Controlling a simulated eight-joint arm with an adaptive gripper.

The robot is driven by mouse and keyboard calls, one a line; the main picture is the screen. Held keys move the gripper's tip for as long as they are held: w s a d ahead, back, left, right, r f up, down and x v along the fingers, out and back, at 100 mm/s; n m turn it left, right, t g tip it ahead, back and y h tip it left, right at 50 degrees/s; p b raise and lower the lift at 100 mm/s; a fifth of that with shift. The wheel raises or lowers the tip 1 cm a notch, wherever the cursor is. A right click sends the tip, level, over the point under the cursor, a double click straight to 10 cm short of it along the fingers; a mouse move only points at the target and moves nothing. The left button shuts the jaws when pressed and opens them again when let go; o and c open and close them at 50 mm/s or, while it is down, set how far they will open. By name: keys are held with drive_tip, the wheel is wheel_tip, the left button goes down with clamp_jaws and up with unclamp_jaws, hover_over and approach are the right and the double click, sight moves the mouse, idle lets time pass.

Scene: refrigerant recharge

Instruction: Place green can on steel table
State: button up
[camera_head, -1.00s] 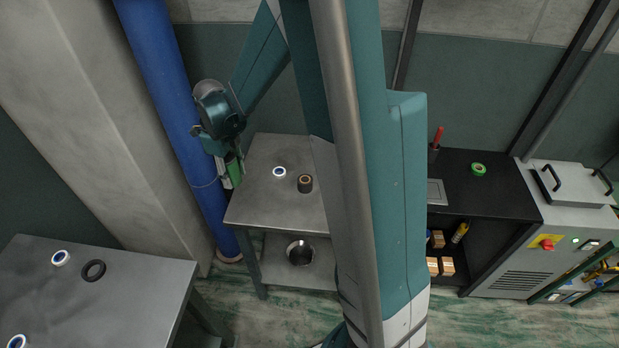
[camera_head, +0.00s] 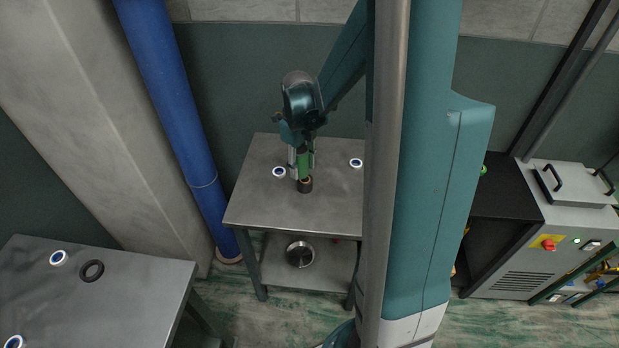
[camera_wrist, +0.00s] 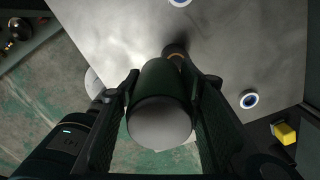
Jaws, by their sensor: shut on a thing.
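The green can (camera_head: 303,165) is held between the fingers of my gripper (camera_head: 301,152) over the steel table (camera_head: 250,207). In the wrist view, the can (camera_wrist: 160,85) looks dark with a pale round end facing the camera, and my gripper (camera_wrist: 163,78) has a finger pressed on each side of it. The can hangs roughly upright, in front of or just above a dark cylinder (camera_head: 305,187) on the table. I cannot tell how large the gap to the tabletop is. The far end of the can is hidden.
White-blue rings (camera_head: 279,172) and (camera_head: 356,163) lie on the steel table, either side of the can. A metal bowl (camera_head: 299,254) sits on the lower shelf. The blue pipe (camera_head: 180,110) stands left. The tabletop's front is bare. Another table (camera_head: 130,290) holds rings.

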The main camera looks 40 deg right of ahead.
drive_tip(key=s+d+m, duration=0.2)
drive_tip(key=s+d, duration=0.8)
drive_tip(key=s, duration=0.1)
drive_tip(key=shift+d+f+m+b, duration=0.3)
drive_tip(key=shift+d+f, duration=0.05)
drive_tip(key=shift+f, duration=0.05)
hover_over(342, 197)
drive_tip(key=shift+f+b, duration=0.45)
drive_tip(key=shift+f, duration=2.45)
drive_tip(key=shift+f, duration=0.1)
drive_tip(key=shift+f+b, duration=0.35)
drive_tip(key=shift+f, duration=1.65)
drive_tip(key=shift+a+f, duration=0.1)
drive_tip(key=shift+f, duration=0.05)
drive_tip(key=o, duration=1)
drive_tip(key=shift+r, duration=0.2)
